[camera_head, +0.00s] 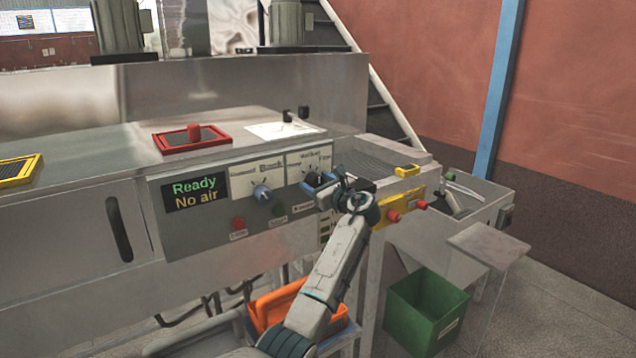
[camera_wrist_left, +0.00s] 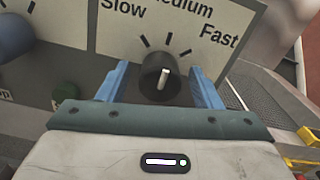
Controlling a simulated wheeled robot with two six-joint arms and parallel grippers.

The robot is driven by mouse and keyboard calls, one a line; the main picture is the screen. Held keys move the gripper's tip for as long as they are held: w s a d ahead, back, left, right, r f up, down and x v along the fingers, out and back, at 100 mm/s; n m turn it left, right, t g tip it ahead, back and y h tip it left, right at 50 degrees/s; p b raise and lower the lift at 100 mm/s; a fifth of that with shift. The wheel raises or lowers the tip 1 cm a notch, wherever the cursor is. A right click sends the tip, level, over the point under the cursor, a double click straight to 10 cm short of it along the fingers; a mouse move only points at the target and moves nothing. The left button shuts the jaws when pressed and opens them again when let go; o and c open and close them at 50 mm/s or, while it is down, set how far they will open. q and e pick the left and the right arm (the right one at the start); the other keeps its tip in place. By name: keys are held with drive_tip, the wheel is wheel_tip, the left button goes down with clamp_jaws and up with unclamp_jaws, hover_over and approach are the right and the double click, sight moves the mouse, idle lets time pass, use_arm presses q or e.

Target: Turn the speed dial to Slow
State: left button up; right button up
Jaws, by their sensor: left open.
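The speed dial (camera_wrist_left: 160,78) is a black knob with a white pointer on a pale plate (camera_wrist_left: 115,35) marked Slow, Medium and Fast. In the left wrist view its pointer is nearly upright, toward the middle tick below Medium. My left gripper (camera_wrist_left: 160,84) is open, with one blue finger on each side of the knob; I cannot tell if they touch it. In the head view my left gripper (camera_head: 322,187) is at the panel's right side and partly covers the dial. My right gripper is not in view.
A blue-grey knob (camera_head: 262,193) and a red button (camera_head: 238,223) sit left of the dial. The display (camera_head: 195,189) reads "Ready" and "No air". A yellow box with red buttons (camera_head: 402,206) is close on the right. Orange (camera_head: 277,305) and green (camera_head: 425,310) bins stand below.

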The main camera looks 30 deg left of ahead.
use_arm(q)
drive_tip(key=c, duration=1)
drive_tip(key=shift+f+n+b, duration=0.2)
drive_tip(key=shift+n+b, duration=0.6)
drive_tip(key=shift+b, duration=0.1)
drive_tip(key=n+b, duration=0.2)
drive_tip(key=n, duration=0.1)
drive_tip(key=shift+b, duration=0.4)
drive_tip(key=n+b, duration=0.2)
drive_tip(key=n, duration=0.1)
drive_tip(key=shift+b, duration=0.4)
drive_tip(key=shift+r+n+b, duration=0.1)
drive_tip(key=shift+n+b, duration=0.2)
drive_tip(key=shift+n, duration=0.4)
